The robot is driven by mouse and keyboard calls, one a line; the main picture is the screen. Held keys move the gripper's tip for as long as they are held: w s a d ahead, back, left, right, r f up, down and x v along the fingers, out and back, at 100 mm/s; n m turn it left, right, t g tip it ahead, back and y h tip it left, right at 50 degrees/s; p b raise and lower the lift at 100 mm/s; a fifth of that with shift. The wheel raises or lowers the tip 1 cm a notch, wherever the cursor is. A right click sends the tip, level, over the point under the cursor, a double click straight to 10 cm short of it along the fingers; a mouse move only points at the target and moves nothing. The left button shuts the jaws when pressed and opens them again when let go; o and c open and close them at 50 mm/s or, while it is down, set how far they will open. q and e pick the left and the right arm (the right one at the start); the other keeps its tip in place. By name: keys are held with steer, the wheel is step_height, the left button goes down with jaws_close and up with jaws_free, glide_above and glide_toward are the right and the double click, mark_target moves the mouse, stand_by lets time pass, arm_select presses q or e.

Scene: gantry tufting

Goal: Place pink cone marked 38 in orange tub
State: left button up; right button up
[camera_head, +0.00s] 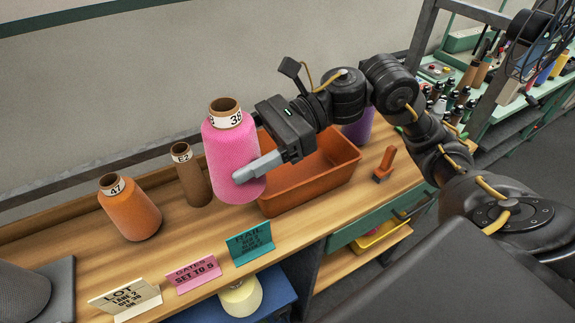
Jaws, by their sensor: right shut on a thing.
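The pink cone marked 38 (229,150) stands upright in the middle of the view, at the left end of the orange tub. My right gripper (245,172) is shut on its lower right side. The cone overlaps the tub's left end in the picture; I cannot tell how far its base is above the table. The orange tub (322,180) is open-topped and lies behind and right of the cone, its visible inside empty. My right arm crosses over the tub's back side. My left gripper is not in view.
A purple cone (358,126) is behind the tub. An orange stamp-like object (385,164) is at right. Three sign cards, including a teal one (250,244), line the front edge.

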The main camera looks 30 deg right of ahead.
steer(key=shift+w+d+f+b, duration=0.15)
steer(key=shift+d+f+b, duration=0.15)
steer(key=shift+d, duration=0.3)
steer(key=shift+w+d+f+b, duration=0.2)
steer(key=shift+d+f, duration=0.1)
steer(key=shift+d, duration=0.25)
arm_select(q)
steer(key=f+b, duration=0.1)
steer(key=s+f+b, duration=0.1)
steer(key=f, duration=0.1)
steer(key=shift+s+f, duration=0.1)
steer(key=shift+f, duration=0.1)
arm_select(e)
steer(key=w+d+f, duration=0.6)
steer(key=d+f, duration=0.4)
steer(key=f, duration=0.1)
steer(key=shift+f, duration=0.35)
arm_select(q)
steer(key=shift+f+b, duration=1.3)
steer(key=shift+b, duration=0.15)
arm_select(e)
steer(key=shift+f, duration=0.65)
